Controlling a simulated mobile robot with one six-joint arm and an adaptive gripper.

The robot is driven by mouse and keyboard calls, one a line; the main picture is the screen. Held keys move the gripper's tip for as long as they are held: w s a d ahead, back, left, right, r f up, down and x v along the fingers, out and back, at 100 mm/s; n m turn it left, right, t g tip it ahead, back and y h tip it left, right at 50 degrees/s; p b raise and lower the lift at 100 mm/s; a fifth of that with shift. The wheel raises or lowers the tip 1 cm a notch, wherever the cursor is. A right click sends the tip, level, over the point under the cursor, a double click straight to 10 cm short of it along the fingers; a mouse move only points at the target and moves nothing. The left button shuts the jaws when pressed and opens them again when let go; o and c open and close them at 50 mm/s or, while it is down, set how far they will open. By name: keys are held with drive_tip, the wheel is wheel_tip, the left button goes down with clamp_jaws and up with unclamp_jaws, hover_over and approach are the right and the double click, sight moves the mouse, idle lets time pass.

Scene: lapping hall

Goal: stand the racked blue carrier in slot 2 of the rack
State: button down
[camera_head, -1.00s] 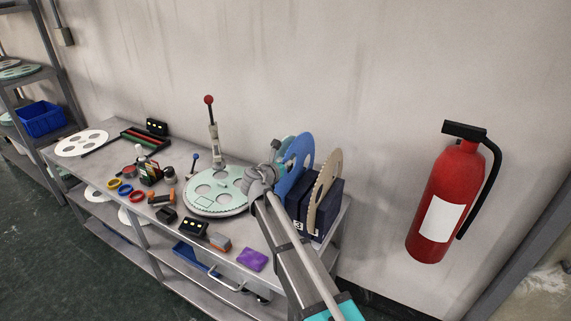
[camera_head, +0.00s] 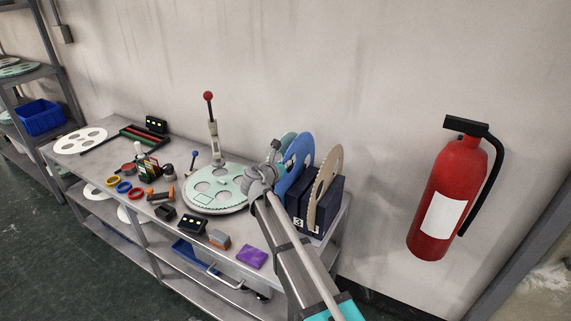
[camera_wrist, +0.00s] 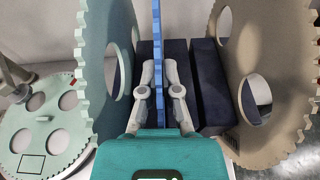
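The blue carrier (camera_head: 297,160) is a toothed disc standing upright at the dark navy rack (camera_head: 333,200), between a pale green disc and a tan disc. In the wrist view the blue carrier (camera_wrist: 157,45) shows edge-on, and the rack (camera_wrist: 207,80) shows as dark blocks behind it. My gripper (camera_wrist: 159,75) is shut on the near edge of the blue carrier, one finger on each side. My gripper (camera_head: 262,178) also shows in the head view, left of the rack. The carrier's lower edge is hidden, so I cannot tell how deep it sits in a slot.
The tan disc (camera_wrist: 270,70) stands in the rack on the right; the pale green disc (camera_wrist: 105,60) stands close on the left. A round plate (camera_head: 215,190) lies left of my gripper. A purple block (camera_head: 252,257) lies near the bench's front edge. A fire extinguisher (camera_head: 447,200) hangs on the wall.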

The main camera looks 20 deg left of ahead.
drive_tip(key=shift+f+b, duration=0.6)
drive_tip(key=c, duration=0.7)
unclamp_jaws()
drive_tip(key=shift+r, duration=0.15)
wheel_tip(320, 180, up, 13)
drive_tip(key=p, duration=1.3)
idle(0.6)
